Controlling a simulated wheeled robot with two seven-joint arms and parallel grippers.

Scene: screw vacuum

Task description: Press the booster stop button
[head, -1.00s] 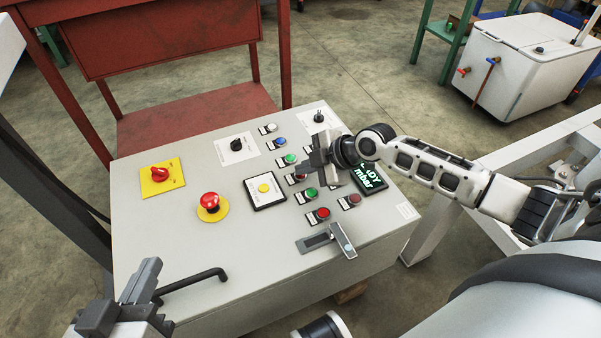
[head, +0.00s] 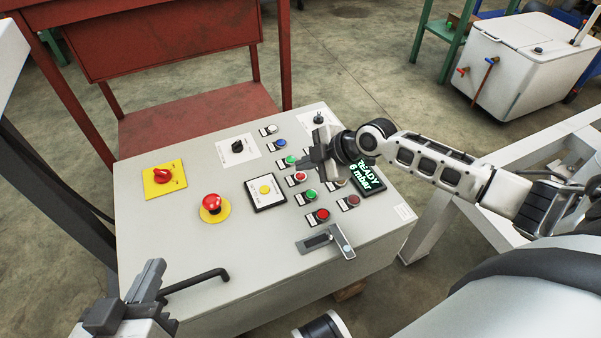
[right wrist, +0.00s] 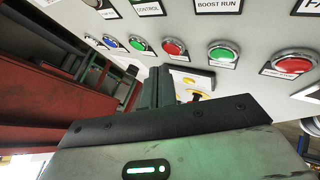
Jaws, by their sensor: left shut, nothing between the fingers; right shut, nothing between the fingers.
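The grey control panel (head: 150,220) has a column of push buttons: white (head: 270,129), blue (head: 280,143), green (head: 290,160), red (head: 300,177), green (head: 311,195) and, nearest me, red (head: 322,214). Their labels are too small to read, so I cannot confirm which red one is booster stop. The right wrist view shows the nearest red button (right wrist: 292,62) at the right and the other red one (right wrist: 174,48) near the fingertips. My right gripper (head: 316,162) is shut and empty beside the column. My left gripper (head: 150,275) is shut and empty at lower left.
A red emergency stop (head: 211,202), a yellow button (head: 264,189) and a red rotary switch (head: 162,175) lie left of the column. A display (head: 367,177) reads READY and 6 mbar. A metal latch (head: 325,240) and a black handle (head: 195,281) are nearer me.

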